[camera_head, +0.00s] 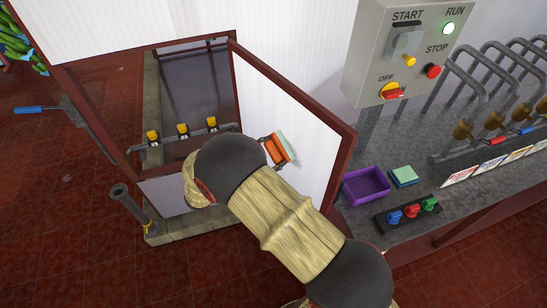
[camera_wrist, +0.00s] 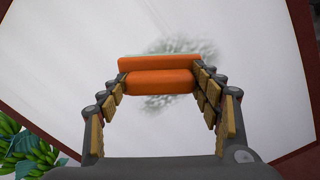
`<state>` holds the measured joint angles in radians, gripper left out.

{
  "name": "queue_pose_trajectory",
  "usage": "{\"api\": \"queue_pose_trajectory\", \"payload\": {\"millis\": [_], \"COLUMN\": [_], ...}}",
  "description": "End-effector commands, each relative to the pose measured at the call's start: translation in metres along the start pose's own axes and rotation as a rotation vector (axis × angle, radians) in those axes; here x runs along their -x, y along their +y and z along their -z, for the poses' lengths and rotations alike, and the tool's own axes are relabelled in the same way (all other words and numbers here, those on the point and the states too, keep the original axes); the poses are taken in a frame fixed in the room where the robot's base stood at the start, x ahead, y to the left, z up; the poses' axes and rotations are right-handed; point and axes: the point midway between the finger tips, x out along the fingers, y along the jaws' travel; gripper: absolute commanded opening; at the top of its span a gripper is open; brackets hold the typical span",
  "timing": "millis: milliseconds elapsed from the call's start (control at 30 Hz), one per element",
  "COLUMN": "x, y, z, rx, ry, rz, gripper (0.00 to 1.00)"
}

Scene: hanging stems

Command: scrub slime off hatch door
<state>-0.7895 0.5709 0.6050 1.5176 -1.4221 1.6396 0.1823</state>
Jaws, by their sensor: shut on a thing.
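The hatch door (camera_head: 290,122) stands open, a white panel in a dark red frame; its white face also fills the wrist view (camera_wrist: 60,60). A grey-green smear of slime (camera_wrist: 180,46) shows on the white face, partly behind the sponge. My gripper (camera_wrist: 158,85) is shut on an orange sponge (camera_wrist: 160,82) with a pale green pad. In the head view the sponge (camera_head: 275,151) is at the door face, with its pad (camera_head: 287,147) toward the door. I cannot tell whether the pad touches it. My arm hides the lower part of the door in the head view.
A grey counter (camera_head: 350,222) on the right holds a purple tray (camera_head: 366,185), a green-topped sponge (camera_head: 404,176) and a knob strip (camera_head: 408,211). A control box (camera_head: 402,50) stands above. Yellow-topped valves (camera_head: 183,130) sit in the hatch opening. Green bananas (camera_wrist: 32,150) show lower left.

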Motion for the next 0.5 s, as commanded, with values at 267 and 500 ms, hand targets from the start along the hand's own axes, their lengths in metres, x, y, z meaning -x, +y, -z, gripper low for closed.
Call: {"api": "queue_pose_trajectory", "payload": {"millis": [267,500], "x": [-0.001,-0.001], "y": [0.014,0.023], "z": [0.011,0.017], "rx": [-0.001,-0.003], "ry": [-0.001,-0.001], "rz": [0.001,0.001], "gripper": [0.44,0.44]}}
